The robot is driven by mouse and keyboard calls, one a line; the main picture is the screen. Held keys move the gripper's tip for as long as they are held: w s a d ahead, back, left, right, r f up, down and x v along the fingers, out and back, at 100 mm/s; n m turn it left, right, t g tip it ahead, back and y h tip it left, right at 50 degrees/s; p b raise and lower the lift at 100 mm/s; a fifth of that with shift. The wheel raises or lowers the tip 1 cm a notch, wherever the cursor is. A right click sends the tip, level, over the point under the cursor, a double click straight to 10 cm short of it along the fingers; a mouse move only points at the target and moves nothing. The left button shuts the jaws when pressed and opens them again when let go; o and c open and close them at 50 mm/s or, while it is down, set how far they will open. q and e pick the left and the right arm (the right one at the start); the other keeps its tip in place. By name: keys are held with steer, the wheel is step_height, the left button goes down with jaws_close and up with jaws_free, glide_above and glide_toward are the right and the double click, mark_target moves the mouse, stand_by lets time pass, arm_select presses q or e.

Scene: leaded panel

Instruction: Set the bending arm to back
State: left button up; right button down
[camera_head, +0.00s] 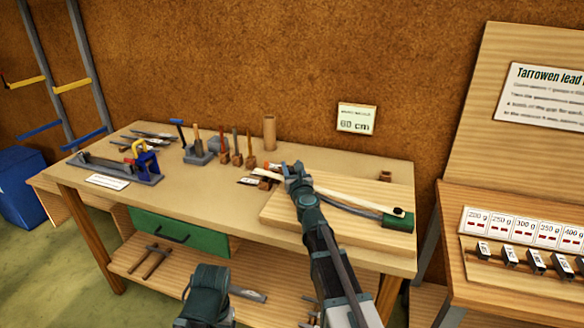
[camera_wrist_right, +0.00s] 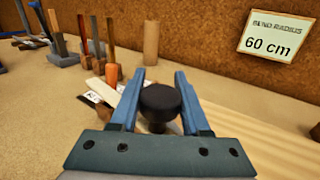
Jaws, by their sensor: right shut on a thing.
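The bending arm (camera_head: 350,194) is a long pale bar over the board at the right of the bench. A small dark pivot-like spot sits at its right end, by a green block (camera_head: 397,223) and a grey curved strip. My right gripper (camera_head: 292,170) is at the bar's left end. In the right wrist view, the blue fingers (camera_wrist_right: 158,98) are around a round black knob (camera_wrist_right: 160,101), one on each side. The gripper hides most of what lies beneath the knob. A dark link at the bottom of the head view seems to be my left arm; its fingers do not show.
Upright tools in wooden blocks (camera_head: 237,158) and a wooden cylinder (camera_head: 269,132) stand behind and left of the gripper. A "60 cm" bend-radius card (camera_head: 356,119) hangs on the wall. The bench's front middle is clear.

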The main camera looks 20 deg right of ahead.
steer(key=s+a+n+y, duration=0.1)
steer(key=s, duration=0.1)
steer(key=s+a+n+y, duration=0.1)
steer(key=s+a+y, duration=0.2)
steer(key=s+a, duration=0.1)
steer(key=s, duration=0.1)
steer(key=shift+a+n, duration=0.25)
steer(key=shift+n, duration=0.15)
steer(key=shift+s+a+y, duration=0.25)
steer(key=shift+a+y, duration=0.1)
steer(key=shift+y, duration=0.15)
steer(key=shift+f, duration=0.1)
steer(key=shift+c, duration=1.9)
jaws_free()
steer(key=shift+s, duration=0.1)
